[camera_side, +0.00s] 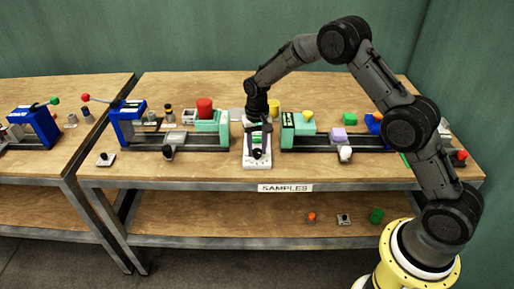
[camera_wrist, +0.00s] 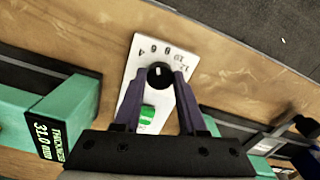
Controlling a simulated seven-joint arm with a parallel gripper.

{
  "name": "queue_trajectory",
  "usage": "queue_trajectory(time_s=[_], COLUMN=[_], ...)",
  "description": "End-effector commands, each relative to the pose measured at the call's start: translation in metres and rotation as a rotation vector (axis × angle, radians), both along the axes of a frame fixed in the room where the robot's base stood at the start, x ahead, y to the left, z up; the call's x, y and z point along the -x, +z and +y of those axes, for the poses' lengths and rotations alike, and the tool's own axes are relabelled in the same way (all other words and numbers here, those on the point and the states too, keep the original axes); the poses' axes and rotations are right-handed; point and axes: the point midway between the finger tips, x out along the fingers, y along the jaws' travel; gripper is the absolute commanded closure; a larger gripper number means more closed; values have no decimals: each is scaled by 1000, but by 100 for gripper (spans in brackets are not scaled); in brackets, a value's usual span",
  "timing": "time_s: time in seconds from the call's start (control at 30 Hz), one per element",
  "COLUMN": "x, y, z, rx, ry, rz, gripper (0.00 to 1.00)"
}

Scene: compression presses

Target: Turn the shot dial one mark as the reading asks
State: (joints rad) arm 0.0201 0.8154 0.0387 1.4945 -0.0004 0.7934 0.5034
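The shot dial is a round black knob (camera_wrist: 160,75) with a white pointer line, on a tilted white panel (camera_wrist: 138,58) marked with numbers including 4, 6, 8 and 12. A green lit window (camera_wrist: 147,115) sits below the dial; its text is unreadable. In the side view the white panel (camera_side: 257,164) stands between two presses. My gripper (camera_wrist: 161,72) has its two purple fingers apart, one on each side of the dial. Whether they touch it is unclear. In the side view my gripper (camera_side: 258,145) points down over the panel.
A teal press block (camera_wrist: 85,105) with a display reading THICKNESS 31.0 mm stands left of the panel. Another press (camera_wrist: 232,125) stands to the right. In the side view a red knob (camera_side: 205,106) and a yellow knob (camera_side: 307,115) flank the panel. Wood in front is clear.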

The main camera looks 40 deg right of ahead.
Motion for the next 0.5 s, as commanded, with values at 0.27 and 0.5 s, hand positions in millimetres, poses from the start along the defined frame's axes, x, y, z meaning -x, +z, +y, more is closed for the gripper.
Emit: queue_trajectory(time_s=[0.27, 0.5], x=[0, 0], y=[0, 1], z=[0, 0], rx=[0, 0], ry=[0, 33], rz=[-1, -1], gripper=[100, 100])
